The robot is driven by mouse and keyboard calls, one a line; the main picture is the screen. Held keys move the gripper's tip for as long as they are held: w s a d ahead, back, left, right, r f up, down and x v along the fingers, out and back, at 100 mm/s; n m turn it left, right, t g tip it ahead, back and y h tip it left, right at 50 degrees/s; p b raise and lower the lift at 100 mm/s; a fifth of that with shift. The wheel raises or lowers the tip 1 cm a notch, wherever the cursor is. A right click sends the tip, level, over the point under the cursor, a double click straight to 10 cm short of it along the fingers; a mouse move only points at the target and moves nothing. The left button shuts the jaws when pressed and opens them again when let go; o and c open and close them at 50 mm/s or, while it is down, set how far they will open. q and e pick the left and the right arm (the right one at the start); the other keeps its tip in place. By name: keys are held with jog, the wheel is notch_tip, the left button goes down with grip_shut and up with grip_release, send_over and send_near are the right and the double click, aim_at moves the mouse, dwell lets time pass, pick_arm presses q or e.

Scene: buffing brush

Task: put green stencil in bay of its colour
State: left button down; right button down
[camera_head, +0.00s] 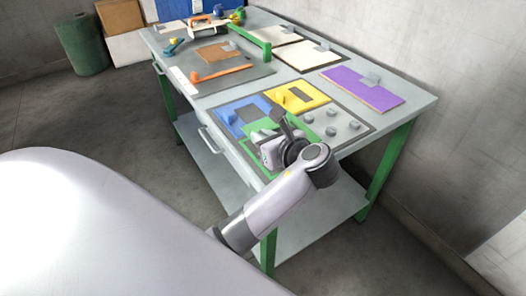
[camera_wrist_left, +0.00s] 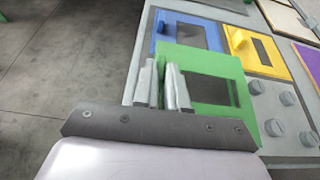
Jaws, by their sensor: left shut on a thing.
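The green stencil (camera_wrist_left: 218,64) is a flat plate with a rectangular window. In the left wrist view it lies just right of and under my fingers, overlapping the near edge of the blue stencil (camera_wrist_left: 186,34). In the head view the green stencil (camera_head: 258,126) is partly hidden by my gripper. My right gripper is not in view.
The yellow stencil (camera_head: 296,97) lies beside the blue one. Several grey knobs (camera_head: 331,131) stand right of the gripper. A purple board (camera_head: 363,89) lies farther right on the workbench (camera_head: 414,99). An orange-handled tool (camera_head: 222,72) and a green bar (camera_head: 250,40) lie farther back.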

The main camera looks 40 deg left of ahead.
pick_arm(q)
notch_tip(320, 180, down, 4)
jog(key=shift+r, duration=0.1)
jog(key=shift+f, duration=0.2)
jog(key=c, duration=1.2)
grip_release()
jog(key=shift+o, duration=0.2)
jog(key=shift+r, duration=0.15)
